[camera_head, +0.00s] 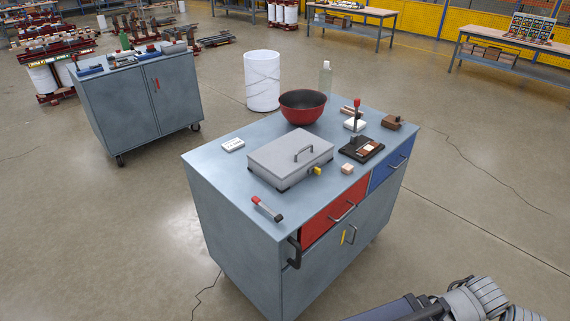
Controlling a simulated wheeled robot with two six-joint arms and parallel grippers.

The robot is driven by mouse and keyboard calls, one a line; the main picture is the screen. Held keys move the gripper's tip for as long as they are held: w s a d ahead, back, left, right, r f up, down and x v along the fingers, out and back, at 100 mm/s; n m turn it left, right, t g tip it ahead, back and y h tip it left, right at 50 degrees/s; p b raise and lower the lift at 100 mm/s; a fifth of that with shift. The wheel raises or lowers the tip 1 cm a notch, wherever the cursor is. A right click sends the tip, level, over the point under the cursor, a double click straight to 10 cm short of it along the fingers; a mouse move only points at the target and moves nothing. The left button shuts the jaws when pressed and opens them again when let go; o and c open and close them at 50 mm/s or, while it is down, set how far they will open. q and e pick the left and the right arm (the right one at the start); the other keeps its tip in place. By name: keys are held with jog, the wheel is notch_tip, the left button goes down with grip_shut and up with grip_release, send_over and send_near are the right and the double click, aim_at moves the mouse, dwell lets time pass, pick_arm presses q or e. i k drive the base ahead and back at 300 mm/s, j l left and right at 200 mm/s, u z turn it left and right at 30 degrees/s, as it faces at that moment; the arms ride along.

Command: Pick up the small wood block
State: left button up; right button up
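A small light wood block (347,168) sits on the top of the blue-grey cabinet (222,165), close to its front edge and just right of a grey lidded box (290,158). A darker brown wooden block (392,123) lies at the right corner of the cabinet top. A black stand (359,155) holds a pale wooden piece (368,149). Part of one of my arms shows at the bottom right, in front of the cabinet and apart from it. I see no gripper fingers of either arm.
A red bowl (302,108), a white item with a red-topped handle (355,122), a small white box (232,145) and a red-and-black handled item (267,209) also stand on the cabinet. A white drum (262,80) is behind. The floor at the right is open.

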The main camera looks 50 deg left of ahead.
aim_at(347, 169)
jog(key=i+u, duration=0.2)
jog(key=u, duration=0.3)
jog(key=i+l+u, duration=0.15)
jog(key=u, duration=0.3)
jog(key=i+l+u, duration=0.15)
jog(key=u, duration=0.35)
jog(key=i+l+u, duration=0.1)
jog(key=u, duration=0.35)
jog(key=l, duration=0.1)
